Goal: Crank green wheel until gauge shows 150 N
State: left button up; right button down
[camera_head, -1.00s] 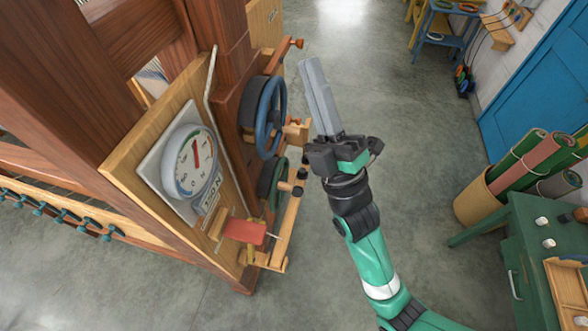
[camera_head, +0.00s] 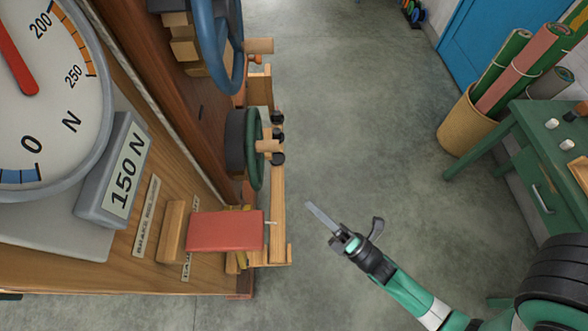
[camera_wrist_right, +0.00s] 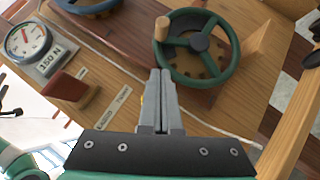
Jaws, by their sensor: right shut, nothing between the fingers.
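The green wheel (camera_head: 254,165) is seen edge-on on the wooden frame in the head view. In the right wrist view the green wheel (camera_wrist_right: 228,62) faces me, with a wooden crank handle (camera_wrist_right: 161,28) at its upper left. The gauge (camera_head: 50,120) is cut off in the head view; its red needle points up and left, its tip outside the picture. A plate (camera_head: 125,168) beneath reads 150 N. The small gauge (camera_wrist_right: 27,40) in the wrist view is too small to read. My right gripper (camera_head: 310,207) is shut and empty, right of the wheel and apart from it.
A blue wheel (camera_head: 237,45) sits above the green one. A red pad (camera_head: 225,231) juts out below. Wooden bars stand beside the wheel. The floor (camera_head: 350,120) is open to the right, up to a green table (camera_head: 540,108) and a basket (camera_head: 466,124) of rolls.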

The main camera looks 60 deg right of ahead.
send_near(274, 150)
jog(key=w+a+f, duration=0.1)
jog(key=w+a, duration=0.2)
jog(key=w+d+r, duration=0.1)
jog(key=w+d+r+p, duration=0.1)
jog(key=w, duration=0.1)
jog(key=shift+d, duration=0.4)
jog(key=p, duration=0.1)
jog(key=r+m+p, duration=0.1)
jog(key=p, duration=0.1)
jog(key=shift+w+d+r, duration=0.15)
jog(key=shift+r, duration=0.1)
jog(key=shift+g+h+p, duration=0.3)
jog(key=shift+g+p, duration=0.1)
jog(key=shift+w+d+f, duration=0.1)
jog(key=shift+d+f, duration=0.05)
